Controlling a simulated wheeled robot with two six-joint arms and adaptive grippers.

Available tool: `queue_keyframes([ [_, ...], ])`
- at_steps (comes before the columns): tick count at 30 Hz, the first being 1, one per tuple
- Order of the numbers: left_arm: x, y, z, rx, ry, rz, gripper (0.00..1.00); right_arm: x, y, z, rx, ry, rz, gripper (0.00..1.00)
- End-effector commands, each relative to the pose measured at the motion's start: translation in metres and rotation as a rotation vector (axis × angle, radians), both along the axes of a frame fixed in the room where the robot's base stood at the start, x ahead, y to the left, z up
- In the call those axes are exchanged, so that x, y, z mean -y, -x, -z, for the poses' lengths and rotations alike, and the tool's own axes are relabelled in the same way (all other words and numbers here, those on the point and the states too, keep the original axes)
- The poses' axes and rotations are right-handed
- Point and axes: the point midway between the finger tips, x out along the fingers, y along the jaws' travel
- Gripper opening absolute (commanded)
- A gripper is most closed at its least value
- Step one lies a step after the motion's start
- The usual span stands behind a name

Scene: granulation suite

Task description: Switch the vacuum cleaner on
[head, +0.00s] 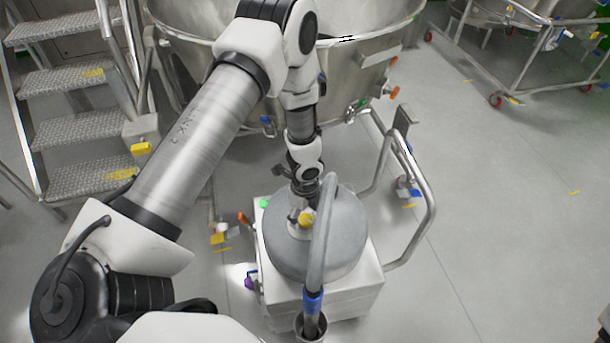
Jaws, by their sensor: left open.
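The vacuum cleaner has a white box body (345,292) with a grey domed lid (345,240) on top. A ribbed grey hose (321,235) arches over the lid down to a blue cuff at the front. A small green square (264,203) is on the box's far left corner. A yellow knob-like part (305,219) sits on the lid beside the hose. My left gripper (298,188) is open at the far edge of the lid, close above the machine. Its fingertips are small and partly hidden, so I cannot tell whether they touch anything. My right gripper is not in view.
A large steel vessel (355,75) stands right behind the vacuum cleaner. A tubular handle frame (428,205) sticks out at its right. Metal steps (85,128) are at the left. Another wheeled steel frame (545,75) is at the back right. The floor at right is clear.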

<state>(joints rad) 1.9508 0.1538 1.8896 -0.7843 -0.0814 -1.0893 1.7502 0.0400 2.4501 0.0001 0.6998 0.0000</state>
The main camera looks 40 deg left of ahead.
Motion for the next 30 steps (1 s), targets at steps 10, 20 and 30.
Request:
queue_keyframes([
  [10, 0.0, -0.001, -0.085, 0.003, 0.001, -0.001, 0.7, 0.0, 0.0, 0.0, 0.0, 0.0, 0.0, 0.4],
  [20, 0.0, 0.0, -0.107, -0.001, 0.001, 0.001, 0.7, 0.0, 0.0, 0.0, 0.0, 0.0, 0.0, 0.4],
  [30, 0.0, 0.0, -0.107, -0.001, 0.001, 0.001, 0.7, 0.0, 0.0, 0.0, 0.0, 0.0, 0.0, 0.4],
])
